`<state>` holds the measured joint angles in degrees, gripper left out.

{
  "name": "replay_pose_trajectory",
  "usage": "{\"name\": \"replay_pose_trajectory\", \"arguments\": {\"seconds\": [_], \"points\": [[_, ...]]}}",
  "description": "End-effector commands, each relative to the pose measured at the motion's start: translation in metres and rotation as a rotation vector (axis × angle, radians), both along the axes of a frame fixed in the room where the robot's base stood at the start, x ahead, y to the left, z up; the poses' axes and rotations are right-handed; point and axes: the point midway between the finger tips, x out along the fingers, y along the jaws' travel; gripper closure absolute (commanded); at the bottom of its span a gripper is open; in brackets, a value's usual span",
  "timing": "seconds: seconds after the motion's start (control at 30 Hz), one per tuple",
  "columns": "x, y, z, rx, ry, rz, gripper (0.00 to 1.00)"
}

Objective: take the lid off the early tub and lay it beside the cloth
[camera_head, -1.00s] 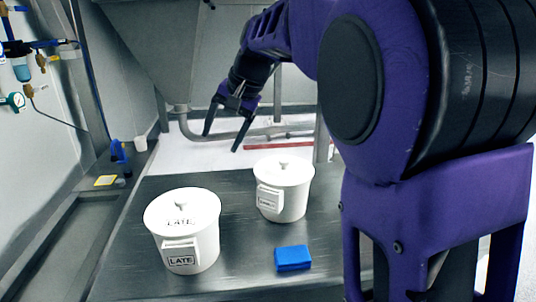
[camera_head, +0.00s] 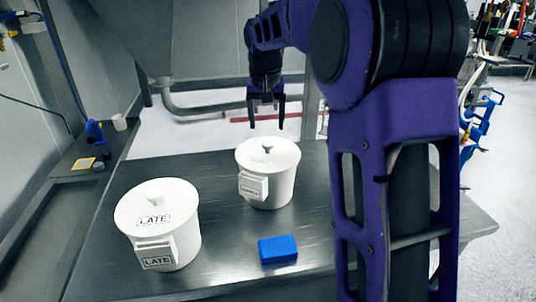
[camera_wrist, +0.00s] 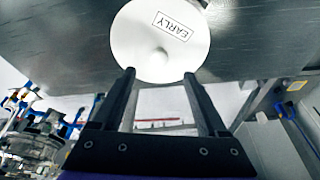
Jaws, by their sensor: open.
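The early tub (camera_head: 268,185) is white and stands upright on the dark table, with its lid (camera_head: 267,153) on and a small knob on top. In the wrist view the lid (camera_wrist: 160,30) reads EARLY, its knob just beyond my fingertips. My gripper (camera_head: 267,125) is open and empty, pointing down above the far side of the tub, apart from the lid. It also shows in the wrist view (camera_wrist: 160,75). The blue folded cloth (camera_head: 278,249) lies on the table in front of the early tub, to its right.
A second white tub (camera_head: 160,225), marked LATE, stands lidded at the left front. The table (camera_head: 225,272) is bare between this tub and the cloth. A metal hopper and pipe (camera_head: 200,108) are behind. My arm covers the right of the table.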

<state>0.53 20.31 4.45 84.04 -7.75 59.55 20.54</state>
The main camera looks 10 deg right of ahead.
Motion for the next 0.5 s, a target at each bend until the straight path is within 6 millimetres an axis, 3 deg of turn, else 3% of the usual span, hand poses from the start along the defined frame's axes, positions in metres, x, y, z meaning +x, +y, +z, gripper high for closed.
{"name": "replay_pose_trajectory", "arguments": {"seconds": [0.1,0.5], "points": [[0.005,-0.001,-0.019,0.000,0.001,0.000,0.24],[0.016,-0.005,-0.048,0.000,0.002,0.000,0.24]]}}
